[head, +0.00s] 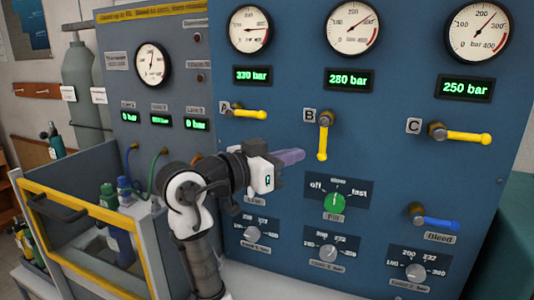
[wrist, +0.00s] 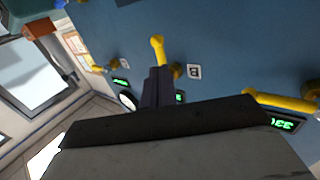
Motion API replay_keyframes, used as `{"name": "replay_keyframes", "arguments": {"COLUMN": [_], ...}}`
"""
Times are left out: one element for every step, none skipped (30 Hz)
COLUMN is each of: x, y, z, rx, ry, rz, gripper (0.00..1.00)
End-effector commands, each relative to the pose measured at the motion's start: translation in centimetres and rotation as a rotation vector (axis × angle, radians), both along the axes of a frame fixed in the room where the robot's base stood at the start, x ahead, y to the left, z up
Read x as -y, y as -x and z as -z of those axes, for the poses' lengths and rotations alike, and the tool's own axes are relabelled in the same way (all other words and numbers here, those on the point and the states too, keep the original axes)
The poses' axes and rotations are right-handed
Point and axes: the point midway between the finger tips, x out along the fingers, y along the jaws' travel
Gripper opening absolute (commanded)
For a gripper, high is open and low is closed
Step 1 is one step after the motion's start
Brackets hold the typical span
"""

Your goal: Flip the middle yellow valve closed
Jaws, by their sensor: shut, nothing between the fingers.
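The middle yellow valve, B (head: 323,142), has its handle pointing straight down on the blue panel. In the wrist view its handle (wrist: 158,48) shows just beyond my fingertips. My gripper (head: 291,156) is shut and empty, its purple fingers pointing right, to the left of valve B's handle and near its lower end. In the wrist view the dark fingers (wrist: 157,76) overlap the handle's base. Whether they touch the handle I cannot tell.
Yellow valves A (head: 250,113) and C (head: 467,138) flank it, handles sideways. Below are a green knob (head: 334,203), a blue bleed valve (head: 437,223) and grey dials. Gauges and displays sit above. A yellow-framed cabinet (head: 95,215) stands at left.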

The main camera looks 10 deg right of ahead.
Motion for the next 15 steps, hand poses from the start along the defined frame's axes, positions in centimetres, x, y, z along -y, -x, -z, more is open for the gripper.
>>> {"name": "replay_keyframes", "arguments": {"x": [1.0, 1.5, 2.1, 2.5, 2.9, 3.3, 3.5, 3.8, 4.0, 4.2, 4.3, 4.4, 4.5, 4.5, 4.5], "y": [-0.3, -0.5, -0.8, -1.0, -1.1, -1.3, -1.4, -1.5, -1.6, -1.7, -1.7, -1.8, -1.8, -1.8, -1.9], "z": [-0.3, -0.3, -0.3, -0.2, -0.2, -0.2, -0.2, -0.2, -0.1, -0.1, 0.0, 0.0, 0.0, 0.0, 0.0], "rx": [-0.003, -0.003, -0.004, -0.004, -0.004, -0.003, -0.003, -0.002, -0.001, -0.001, -0.001, -0.001, -0.001, 0.0, 0.0], "ry": [-0.001, 0.0, -0.001, -0.001, -0.001, 0.0, 0.0, 0.0, -0.001, -0.001, -0.001, -0.001, -0.001, -0.001, 0.0], "rz": [0.004, 0.004, 0.003, 0.003, 0.003, 0.001, 0.001, 0.001, 0.001, 0.001, 0.0, 0.0, 0.0, -0.001, -0.001], "gripper": [0.0, 0.0, 0.0, 0.0, 0.0, 0.0, 0.0, 0.0, 0.0, 0.0, 0.0, 0.0, 0.0, 0.0, 0.0]}}
